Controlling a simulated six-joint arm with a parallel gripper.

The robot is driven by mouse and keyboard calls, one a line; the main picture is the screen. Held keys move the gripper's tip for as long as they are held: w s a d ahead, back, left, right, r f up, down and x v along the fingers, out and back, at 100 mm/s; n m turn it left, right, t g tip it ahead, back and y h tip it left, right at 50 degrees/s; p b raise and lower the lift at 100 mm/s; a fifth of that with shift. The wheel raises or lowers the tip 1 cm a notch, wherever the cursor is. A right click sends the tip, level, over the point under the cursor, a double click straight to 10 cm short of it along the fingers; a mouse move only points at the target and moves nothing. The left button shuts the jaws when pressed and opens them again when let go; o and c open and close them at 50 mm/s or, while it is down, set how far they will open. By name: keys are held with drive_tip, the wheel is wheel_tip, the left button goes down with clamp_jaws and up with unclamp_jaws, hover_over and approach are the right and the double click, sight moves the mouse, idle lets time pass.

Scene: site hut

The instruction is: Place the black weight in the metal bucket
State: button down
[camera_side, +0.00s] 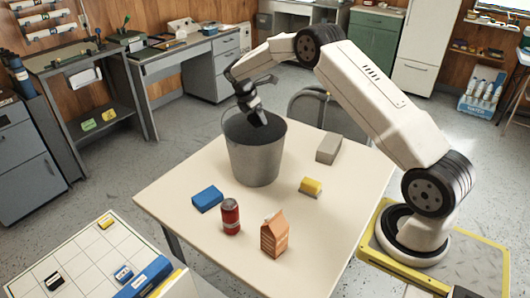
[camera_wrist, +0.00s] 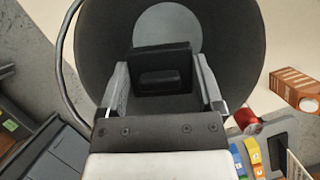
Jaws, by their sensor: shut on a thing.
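The metal bucket (camera_side: 254,162) stands upright on the table, its mouth open upward. My gripper (camera_side: 251,103) is above the bucket's mouth, pointing down, and is shut on the black weight (camera_side: 259,118). The weight shows as a dark block at the fingertips, at about rim height. In the wrist view the black weight (camera_wrist: 165,58) sits between the two fingers of my gripper (camera_wrist: 162,82). Behind it are the bucket's dark inner wall (camera_wrist: 98,35) and round grey floor. The weight appears held clear of the floor; its exact depth is hard to tell.
On the table (camera_side: 175,180) are a blue block (camera_side: 207,199), a red can (camera_side: 230,217), an orange carton (camera_side: 274,235), a yellow block (camera_side: 311,187) and a grey block (camera_side: 328,148). A gridded white surface (camera_side: 85,265) with small items is at lower left.

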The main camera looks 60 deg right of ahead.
wheel_tip(320, 180, down, 16)
drive_tip(key=shift+f, duration=0.15)
idle(0.7)
drive_tip(key=shift+f, duration=0.1)
drive_tip(key=shift+f, duration=1.95)
drive_tip(key=shift+f, duration=0.1)
unclamp_jaws()
drive_tip(key=shift+f, duration=0.1)
drive_tip(key=v, duration=0.8)
drive_tip(key=shift+d+f, duration=0.1)
